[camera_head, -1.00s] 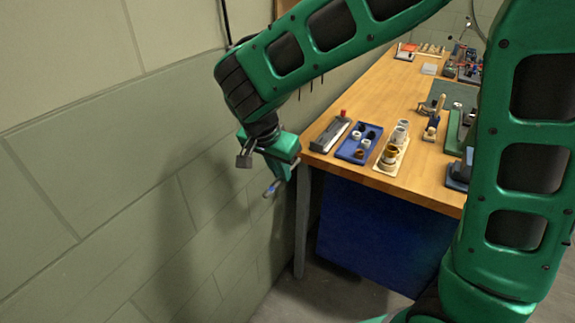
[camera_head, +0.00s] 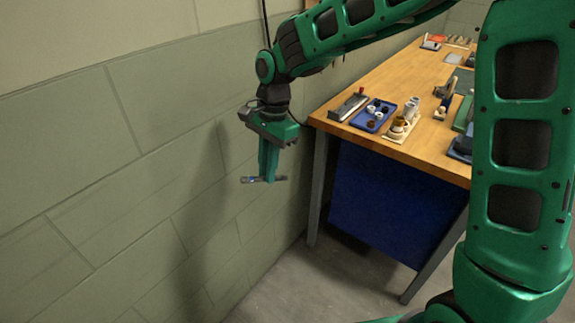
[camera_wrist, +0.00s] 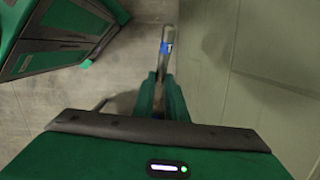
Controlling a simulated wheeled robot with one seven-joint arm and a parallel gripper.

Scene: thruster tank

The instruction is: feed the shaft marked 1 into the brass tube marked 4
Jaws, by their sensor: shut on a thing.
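My gripper (camera_head: 267,177) points down in the air beside the wall, left of the bench. It is shut on a thin grey metallic shaft (camera_head: 250,180) with a blue band. The shaft lies about level across the fingertips. In the wrist view the shaft (camera_wrist: 167,28) sticks out past the fingers of my gripper (camera_wrist: 163,88), its blue band just beyond them. No number is legible on it. A brass-coloured piece (camera_head: 397,127) stands at the front of a cream rack (camera_head: 387,138) on the bench, among pale cylinders. I cannot read a 4 on any of them.
The wooden bench (camera_head: 440,167) stands to the right, with a blue panel below. A blue tray (camera_head: 359,121) with small cups and a grey block (camera_head: 346,108) lie near its left end. The green-grey wall (camera_head: 140,150) is close on the left. Open floor (camera_head: 300,290) lies below.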

